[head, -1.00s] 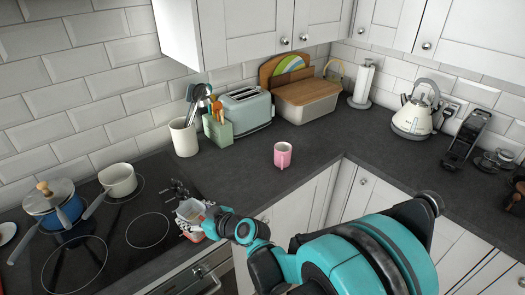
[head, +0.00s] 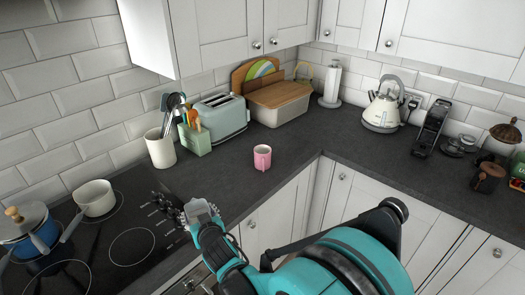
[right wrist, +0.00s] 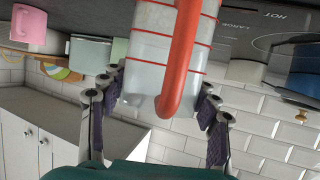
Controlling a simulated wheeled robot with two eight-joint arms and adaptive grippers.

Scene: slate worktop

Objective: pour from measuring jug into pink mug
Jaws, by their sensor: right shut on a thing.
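The pink mug (head: 262,158) stands upright on the dark worktop; it also shows at the upper left of the right wrist view (right wrist: 28,27). The measuring jug, clear with red lines and a red handle (right wrist: 180,60), is between the fingers of my right gripper (right wrist: 162,88), which is shut on it. In the head view the jug (head: 198,209) is small, at the end of my right gripper (head: 205,219), left of and nearer than the mug, apart from it. Its contents cannot be made out. My left gripper is not in view.
The hob (head: 130,245) lies left, with a cream saucepan (head: 95,198) and a blue pot (head: 28,232). Behind the mug stand a utensil crock (head: 160,149), a toaster (head: 222,118) and a bread bin (head: 280,104). A kettle (head: 382,110) is at the right. Worktop around the mug is clear.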

